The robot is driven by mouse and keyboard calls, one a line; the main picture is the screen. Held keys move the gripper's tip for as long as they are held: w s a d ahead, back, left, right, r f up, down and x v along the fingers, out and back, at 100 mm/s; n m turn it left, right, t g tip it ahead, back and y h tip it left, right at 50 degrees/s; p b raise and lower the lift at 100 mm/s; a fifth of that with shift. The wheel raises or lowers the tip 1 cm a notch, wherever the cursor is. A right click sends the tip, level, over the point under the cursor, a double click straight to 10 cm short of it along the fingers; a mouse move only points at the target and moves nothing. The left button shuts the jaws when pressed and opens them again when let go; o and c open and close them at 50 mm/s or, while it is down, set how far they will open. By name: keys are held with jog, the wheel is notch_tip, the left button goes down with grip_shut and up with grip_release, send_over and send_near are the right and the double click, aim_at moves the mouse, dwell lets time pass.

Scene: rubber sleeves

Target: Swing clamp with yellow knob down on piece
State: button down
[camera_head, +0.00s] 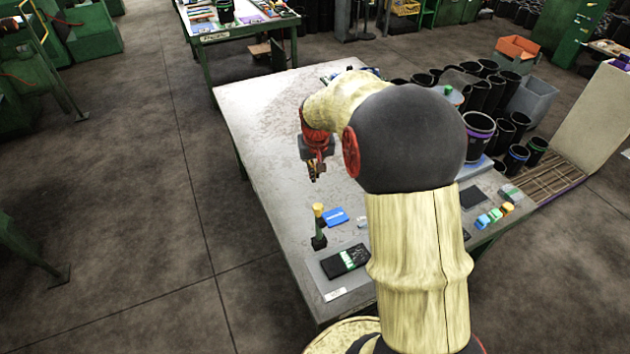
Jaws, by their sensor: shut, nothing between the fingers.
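The clamp (319,232) stands upright on the left side of the table, with its yellow knob (318,208) at the top and a dark base. A black piece with a green-and-white mark (345,261) lies on a grey plate (325,282) just right of and nearer than the clamp base. The clamp is upright, not lying over the piece. My gripper (314,177) is shut and empty, above the table beyond the clamp and apart from it. My arm hides part of the table to the right of the piece.
A blue box (336,217) lies just right of the knob. Colored blocks (488,217) and dark flat items (472,196) lie at the right of the table. Black sleeves (479,130) crowd the far right. The table (262,130) is clear at the far left.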

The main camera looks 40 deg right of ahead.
aim_at(318, 208)
jog(key=b+x, duration=0.1)
jog(key=x, duration=0.8)
jog(key=s, duration=0.1)
jog(key=s+a, duration=0.2)
jog(key=shift+s+a+r, duration=0.1)
jog(key=shift+s+r, duration=0.2)
jog(key=shift+s, duration=0.1)
